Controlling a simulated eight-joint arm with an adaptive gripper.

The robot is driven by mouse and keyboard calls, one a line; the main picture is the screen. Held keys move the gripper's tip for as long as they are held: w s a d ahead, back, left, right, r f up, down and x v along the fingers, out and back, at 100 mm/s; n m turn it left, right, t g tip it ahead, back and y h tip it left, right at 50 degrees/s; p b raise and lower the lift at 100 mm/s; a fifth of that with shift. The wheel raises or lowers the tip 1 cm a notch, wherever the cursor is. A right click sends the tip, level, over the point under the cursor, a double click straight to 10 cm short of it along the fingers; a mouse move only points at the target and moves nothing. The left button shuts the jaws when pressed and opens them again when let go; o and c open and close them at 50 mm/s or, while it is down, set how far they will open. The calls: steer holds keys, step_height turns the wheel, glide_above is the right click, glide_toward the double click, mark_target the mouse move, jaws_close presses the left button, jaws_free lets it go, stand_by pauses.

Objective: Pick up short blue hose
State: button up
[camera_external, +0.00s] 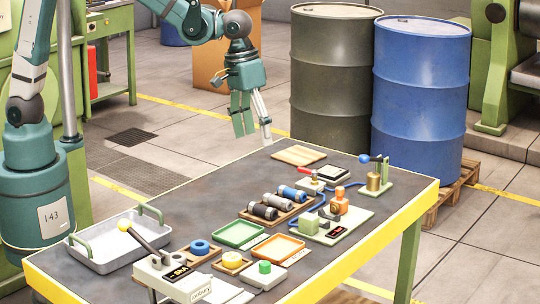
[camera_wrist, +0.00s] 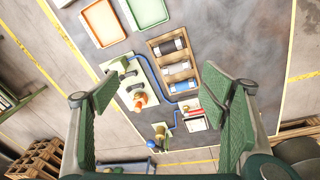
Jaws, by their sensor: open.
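The short blue hose (camera_external: 291,192) lies in a wooden holder (camera_external: 246,213) beside a grey hose (camera_external: 276,200) and a black hose (camera_external: 262,210). In the wrist view the blue hose (camera_wrist: 183,86) is in the holder's lowest slot, partly shadowed, below the grey and black ones. My gripper (camera_external: 252,117) is open and empty, high above the table's far side and apart from the hose. In the wrist view its green-padded fingers (camera_wrist: 161,94) are wide apart, with the blue hose seen between them.
A fixture plate (camera_external: 330,232) with an orange part and thin blue tubing stands right of the holder. Green (camera_external: 238,235) and orange (camera_external: 277,249) trays lie in front. A grey handled tray (camera_external: 118,248) is at left. Drums (camera_external: 421,90) stand behind the table.

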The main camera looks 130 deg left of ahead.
mark_target(292, 194)
steer(key=a+f+n, duration=0.1)
steer(key=a+f, duration=0.3)
steer(key=a, duration=0.1)
steer(key=a+f+n+g, duration=0.1)
steer(key=a+f+n, duration=0.1)
steer(key=a+f, duration=0.2)
steer(key=w+a+f+n, duration=0.1)
steer(key=a+f, duration=0.4)
steer(key=a, duration=0.2)
steer(key=shift+f+n+g+h, duration=0.1)
steer(key=shift+n+g+h, duration=0.2)
steer(key=shift+h, duration=0.1)
steer(key=shift+f, duration=0.1)
steer(key=shift+f, duration=1.2)
steer(key=shift+f, duration=0.1)
steer(key=shift+s+f+b, duration=0.1)
steer(key=shift+f+b, duration=0.2)
steer(key=shift+f, duration=2.2)
steer(key=shift+c, duration=0.5)
steer(key=c, duration=0.9)
